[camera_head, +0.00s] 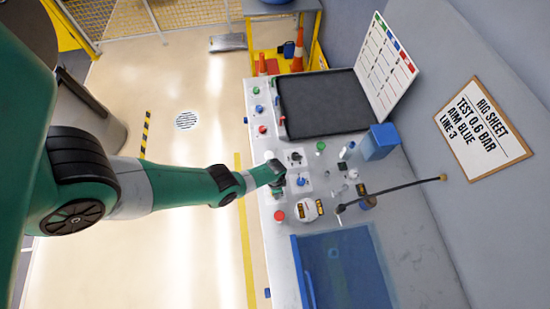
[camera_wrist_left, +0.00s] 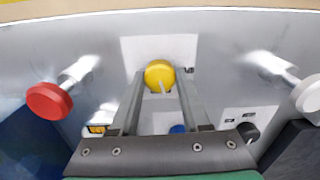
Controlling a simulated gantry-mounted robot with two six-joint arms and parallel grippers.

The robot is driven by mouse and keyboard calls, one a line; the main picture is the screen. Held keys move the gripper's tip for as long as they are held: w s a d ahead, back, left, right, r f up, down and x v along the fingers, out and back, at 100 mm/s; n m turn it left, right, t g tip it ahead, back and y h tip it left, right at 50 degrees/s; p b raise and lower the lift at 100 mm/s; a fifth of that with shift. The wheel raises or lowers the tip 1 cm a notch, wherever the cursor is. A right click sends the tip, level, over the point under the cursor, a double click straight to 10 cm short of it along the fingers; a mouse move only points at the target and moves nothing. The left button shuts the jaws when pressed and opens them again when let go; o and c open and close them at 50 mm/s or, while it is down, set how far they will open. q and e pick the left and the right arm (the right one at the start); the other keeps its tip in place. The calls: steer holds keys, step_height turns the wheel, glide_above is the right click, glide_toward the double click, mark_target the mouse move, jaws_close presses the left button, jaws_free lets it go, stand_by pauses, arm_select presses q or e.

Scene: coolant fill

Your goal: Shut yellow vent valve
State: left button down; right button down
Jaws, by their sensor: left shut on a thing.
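In the head view my left gripper (camera_head: 279,189) is at the bench's front edge and hides the yellow valve. My right gripper is not in view.
A red knob (camera_wrist_left: 50,100) and a white knob (camera_wrist_left: 307,97) stick out on either side of the valve. On the bench top are a blue knob (camera_head: 301,181), a gauge (camera_head: 308,210), a black hose (camera_head: 395,192) and a blue tray (camera_head: 297,270).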

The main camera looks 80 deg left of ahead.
arm_select(q)
steer(key=shift+m, duration=1)
steer(key=shift+c, duration=1.9)
jaws_free()
